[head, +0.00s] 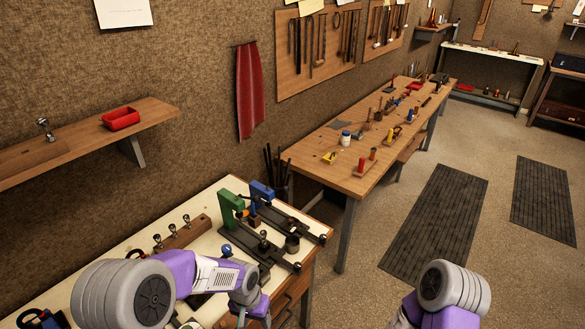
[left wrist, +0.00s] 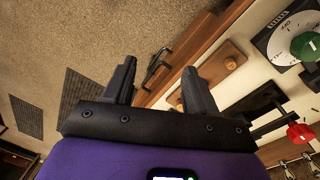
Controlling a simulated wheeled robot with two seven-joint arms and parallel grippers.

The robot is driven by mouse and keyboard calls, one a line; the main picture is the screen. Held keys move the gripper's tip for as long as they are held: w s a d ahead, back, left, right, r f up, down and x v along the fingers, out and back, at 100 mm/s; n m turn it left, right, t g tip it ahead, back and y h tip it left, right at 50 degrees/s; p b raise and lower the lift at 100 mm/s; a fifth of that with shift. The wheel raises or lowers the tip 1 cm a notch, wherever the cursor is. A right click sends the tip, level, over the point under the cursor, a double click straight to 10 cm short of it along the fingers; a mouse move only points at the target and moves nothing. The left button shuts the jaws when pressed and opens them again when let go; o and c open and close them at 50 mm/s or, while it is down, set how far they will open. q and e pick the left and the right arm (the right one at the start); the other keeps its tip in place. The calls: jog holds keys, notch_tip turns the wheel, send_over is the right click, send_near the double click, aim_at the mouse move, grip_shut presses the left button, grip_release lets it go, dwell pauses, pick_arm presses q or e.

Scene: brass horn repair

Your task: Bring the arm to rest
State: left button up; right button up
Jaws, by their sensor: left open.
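My left arm (head: 215,273) comes in from the lower left of the head view and reaches over the near edge of the cream-topped workbench (head: 130,215). My left gripper (left wrist: 159,68) shows in the left wrist view with its two dark fingers apart and nothing between them. In that view the fingers point towards the bench's wooden front and the floor. In the head view the gripper's purple body shows low, by the bench's front edge, and its fingertips are hard to make out. My right arm (head: 440,300) shows at the bottom right; its gripper is out of view.
Green (head: 231,208) and blue (head: 262,193) bench presses stand on the near bench, with a wooden block holding small metal parts (head: 182,232). A longer wooden bench (head: 345,180) with tools stands beyond. Open floor with dark mats (head: 435,222) lies to the right.

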pick_arm(q)
jog(key=s+f+n+h+b, duration=0.1)
jog(key=s+f, duration=0.3)
jog(key=f, duration=0.4)
jog(key=s+f+n+h+b, duration=0.1)
jog(key=s+f+b, duration=0.3)
jog(key=f, duration=0.4)
jog(key=s+f+n+h+b, duration=0.1)
jog(key=s+f+n+b, duration=0.1)
jog(key=s+f, duration=0.3)
notch_tip(320, 180, down, 4)
jog(key=shift+s+d+r+n+t+b, duration=0.15)
jog(key=shift+s+n+t+b, duration=0.25)
jog(key=shift+n, duration=0.4)
pick_arm(e)
notch_tip(320, 180, down, 8)
jog(key=shift+w+f, duration=0.15)
jog(key=shift+w, duration=0.1)
